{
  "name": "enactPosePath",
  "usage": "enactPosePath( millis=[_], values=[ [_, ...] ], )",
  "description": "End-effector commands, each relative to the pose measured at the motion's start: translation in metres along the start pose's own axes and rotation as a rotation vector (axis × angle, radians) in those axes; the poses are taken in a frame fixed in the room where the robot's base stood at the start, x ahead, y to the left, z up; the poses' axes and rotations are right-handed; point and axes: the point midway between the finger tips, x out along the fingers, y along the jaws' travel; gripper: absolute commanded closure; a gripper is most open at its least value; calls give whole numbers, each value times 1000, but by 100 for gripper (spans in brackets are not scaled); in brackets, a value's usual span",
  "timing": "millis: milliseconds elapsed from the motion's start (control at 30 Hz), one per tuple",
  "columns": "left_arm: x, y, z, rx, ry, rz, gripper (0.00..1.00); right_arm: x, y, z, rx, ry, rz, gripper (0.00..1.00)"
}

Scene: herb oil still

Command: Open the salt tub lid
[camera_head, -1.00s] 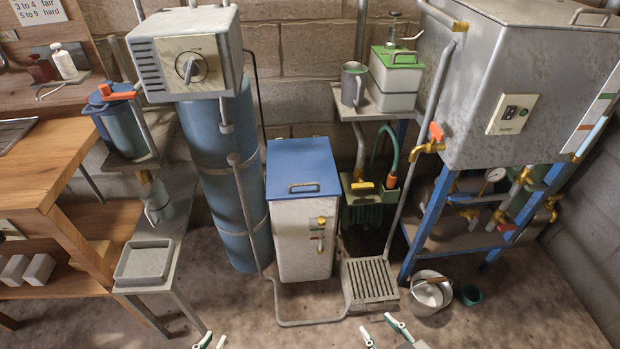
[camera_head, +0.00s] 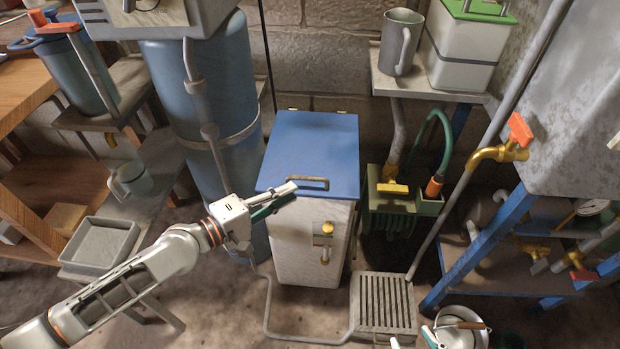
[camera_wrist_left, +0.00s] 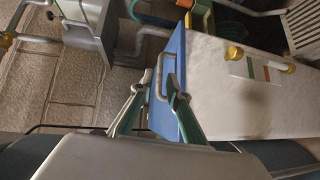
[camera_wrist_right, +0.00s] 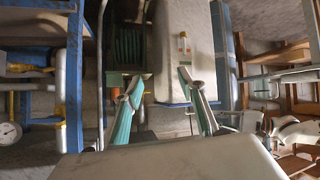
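The salt tub (camera_head: 312,248) is a white box with a blue lid (camera_head: 312,145), which lies shut on it. A bar handle (camera_head: 300,184) sits at the lid's front edge. My left gripper (camera_head: 297,191) is at this front edge, close to the handle. In the left wrist view the handle (camera_wrist_left: 167,75) lies between the fingertips of my left gripper (camera_wrist_left: 160,92), which look apart; I cannot tell whether either touches it. My right gripper (camera_head: 411,338) is low at the bottom edge, away from the lid; the right wrist view shows its fingers (camera_wrist_right: 162,78) open and empty.
A blue cylinder (camera_head: 205,95) stands left of the tub. A hose box (camera_head: 400,205) and a floor grate (camera_head: 383,305) are at its right. A pipe (camera_head: 305,338) runs along the floor in front.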

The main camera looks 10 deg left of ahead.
Motion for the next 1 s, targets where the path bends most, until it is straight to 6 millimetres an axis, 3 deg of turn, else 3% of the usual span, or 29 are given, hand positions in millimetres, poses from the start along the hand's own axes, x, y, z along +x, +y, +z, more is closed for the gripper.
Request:
enactPosePath(
  millis=[33, 267, 700, 1000],
  values=[
    [3, -12, -6, -47, -4, -9, 84, 2, -3, 10, 3, -15, -6, 60],
    [14, -5, -17, -136, -9, 0, 84, 2, -3, 9, 0, -12, -6, 60],
    [75, -4, -17, -133, -8, 0, 84, 3, -4, 8, 3, -9, -7, 60],
    [86, -4, -16, -131, -9, 0, 84, 3, -4, 6, 5, -6, -8, 60]
  ],
)
